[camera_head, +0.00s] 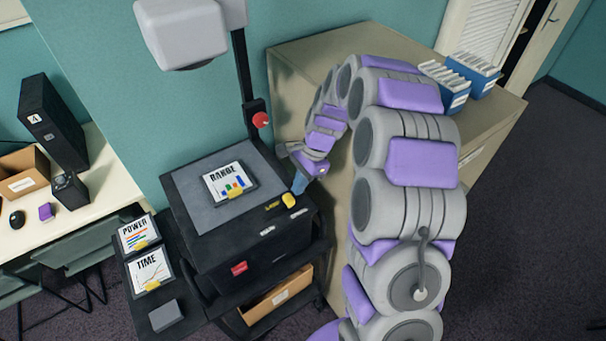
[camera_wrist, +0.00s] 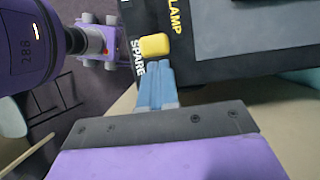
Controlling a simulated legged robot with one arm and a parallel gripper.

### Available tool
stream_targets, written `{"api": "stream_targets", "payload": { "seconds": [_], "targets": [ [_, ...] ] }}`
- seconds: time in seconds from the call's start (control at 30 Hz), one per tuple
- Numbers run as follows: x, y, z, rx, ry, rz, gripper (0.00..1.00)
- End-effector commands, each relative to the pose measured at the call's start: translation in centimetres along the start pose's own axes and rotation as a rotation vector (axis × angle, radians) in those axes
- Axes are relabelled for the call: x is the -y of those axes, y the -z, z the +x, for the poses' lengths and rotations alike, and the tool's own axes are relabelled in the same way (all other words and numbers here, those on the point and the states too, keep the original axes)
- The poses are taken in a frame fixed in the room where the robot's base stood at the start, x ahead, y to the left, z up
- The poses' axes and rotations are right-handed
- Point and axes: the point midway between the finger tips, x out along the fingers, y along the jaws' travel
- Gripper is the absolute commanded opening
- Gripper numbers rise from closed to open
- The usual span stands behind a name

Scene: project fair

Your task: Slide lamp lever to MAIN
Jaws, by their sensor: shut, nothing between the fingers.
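The yellow lamp lever (camera_head: 289,200) is on the front right part of the black overhead projector (camera_head: 215,245). It lies close to the SPARE label; a second white label (camera_head: 267,231) further left along the front edge is too small to read surely. In the wrist view the lever (camera_wrist: 155,45) sits between the SPARE and LAMP lettering. My gripper (camera_head: 300,184) is shut and empty, with its blue fingertips (camera_wrist: 155,68) right beside the lever. They look touching or nearly so; I cannot tell which.
A RANGE card (camera_head: 229,182) lies on the projector's glass. POWER (camera_head: 138,234) and TIME (camera_head: 149,268) cards lie on a side shelf. The post with a red knob (camera_head: 261,120) rises behind. A beige cabinet (camera_head: 310,52) stands behind my arm. A red switch (camera_head: 239,268) is on the projector's front.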

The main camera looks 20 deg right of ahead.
Motion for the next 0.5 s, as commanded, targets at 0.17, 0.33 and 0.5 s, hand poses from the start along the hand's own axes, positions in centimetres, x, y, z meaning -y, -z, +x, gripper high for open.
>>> {"api": "stream_targets", "payload": {
  "seconds": [0.17, 0.33, 0.5],
  "targets": [
    [0.0, 0.0, 0.4, -0.001, 0.001, 0.0, 0.0],
    [0.0, 0.0, 0.4, 0.0, 0.001, 0.0, 0.0],
    [0.0, -1.0, 0.6, 0.0, -0.002, -0.002, 0.0]
  ]
}}
